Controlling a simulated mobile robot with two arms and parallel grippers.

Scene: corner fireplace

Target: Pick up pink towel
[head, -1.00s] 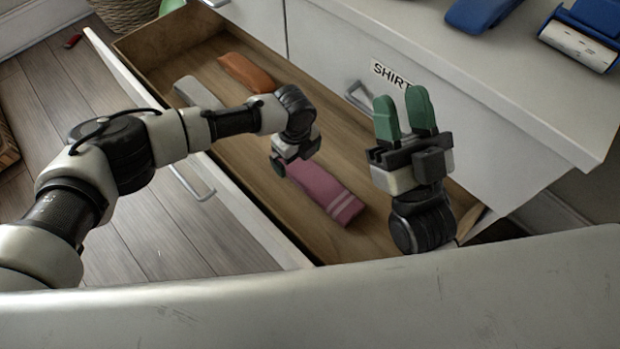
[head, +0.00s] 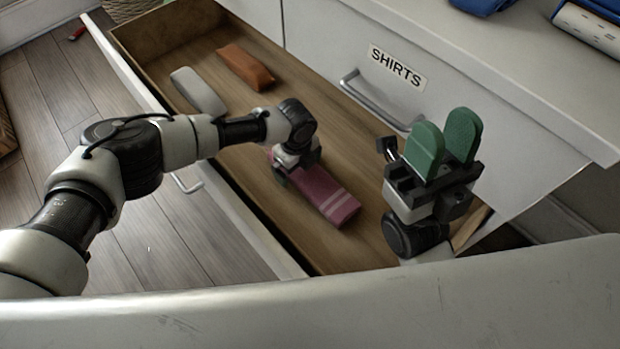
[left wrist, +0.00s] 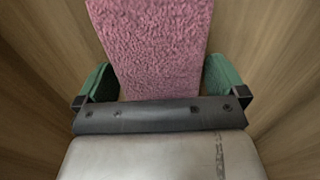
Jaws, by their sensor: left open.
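The pink towel (head: 326,196), folded long with pale stripes near one end, lies in the open wooden drawer (head: 235,165). My left gripper (head: 281,172) points down at the towel's far end. In the left wrist view my left gripper (left wrist: 160,85) is open, with one green finger on each side of the pink towel (left wrist: 158,45). Whether the fingers touch it I cannot tell. The wrist hides the towel's far end in the head view. My right gripper (head: 443,140) is raised at the drawer's right end, green fingers pointing up with a gap between them, and is empty.
An orange-brown folded item (head: 245,67) and a grey-white one (head: 198,91) lie further back in the drawer. A cabinet front with a SHIRTS label (head: 397,68) and handle (head: 375,103) stands behind. The drawer's front wall (head: 255,228) borders the near side.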

